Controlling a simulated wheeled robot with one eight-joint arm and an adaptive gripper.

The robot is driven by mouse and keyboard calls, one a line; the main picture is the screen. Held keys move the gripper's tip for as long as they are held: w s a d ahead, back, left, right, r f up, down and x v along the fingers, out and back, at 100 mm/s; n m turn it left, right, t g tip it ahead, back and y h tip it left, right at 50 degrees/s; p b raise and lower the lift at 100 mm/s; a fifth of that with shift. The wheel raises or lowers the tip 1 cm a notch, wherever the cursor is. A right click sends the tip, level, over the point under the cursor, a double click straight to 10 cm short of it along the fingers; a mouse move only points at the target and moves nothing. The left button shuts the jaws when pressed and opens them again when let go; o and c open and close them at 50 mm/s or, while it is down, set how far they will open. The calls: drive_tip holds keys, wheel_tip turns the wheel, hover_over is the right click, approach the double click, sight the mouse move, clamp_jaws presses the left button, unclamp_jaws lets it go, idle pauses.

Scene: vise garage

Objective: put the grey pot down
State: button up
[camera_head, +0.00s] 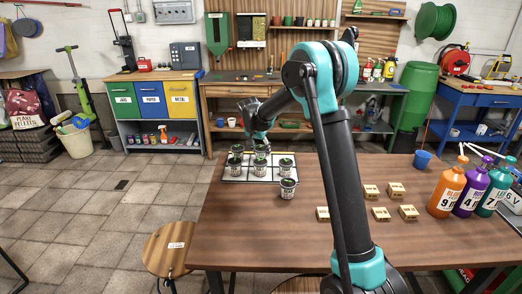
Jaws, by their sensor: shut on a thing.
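My gripper (260,139) is over the far part of the wooden table. It is shut on a small grey pot (260,147) with green growth in it. The fingers hide part of this pot, and I cannot tell if its base touches anything. Below it is a white mat with dark grid lines (229,178). Several similar labelled pots stand upright there, among them one at the left (235,168) and one in the middle (258,168). Another pot (288,189) stands at the mat's near right corner.
The table's near left part is clear. A round stool (168,250) stands in front.

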drive_tip(key=o, duration=1.2)
drive_tip(key=shift+o, duration=0.2)
drive_tip(key=v, duration=1.2)
